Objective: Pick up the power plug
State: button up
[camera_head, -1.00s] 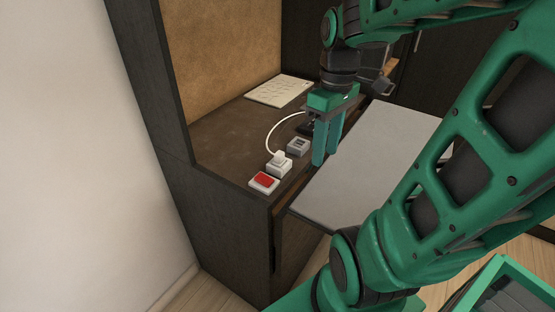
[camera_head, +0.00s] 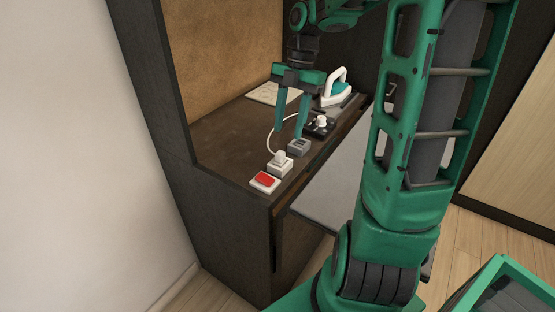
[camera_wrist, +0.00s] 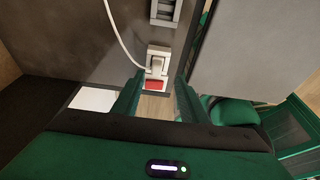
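The white power plug (camera_head: 279,157) sits in a white socket block (camera_head: 280,169) near the front of the dark vanity top. A white cord (camera_head: 268,138) curves back from it. In the wrist view the plug (camera_wrist: 157,64) appears ahead, between and beyond the fingers. My gripper (camera_head: 290,131) is open and empty, fingers pointing down, above the counter and behind the plug. It does not touch the plug. The open fingers also show in the wrist view (camera_wrist: 158,95).
A red rocker switch (camera_head: 264,180) lies in front of the plug and a grey block (camera_head: 299,147) behind it. Further back are a black base with a white knob (camera_head: 320,122), a white and green iron (camera_head: 338,88) and a paper (camera_head: 262,94). A wooden side panel stands left.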

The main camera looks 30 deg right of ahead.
aim_at(280, 152)
jog(key=shift+x, duration=1.15)
jog(key=x, duration=0.4)
jog(key=shift+w+a+r, duration=0.1)
jog(key=shift+w+a, duration=0.15)
jog(key=shift+a, duration=0.15)
jog(key=shift+s+a+f, duration=0.1)
jog(key=shift+a+f, duration=0.05)
jog(key=shift+f, duration=0.4)
grip_shut()
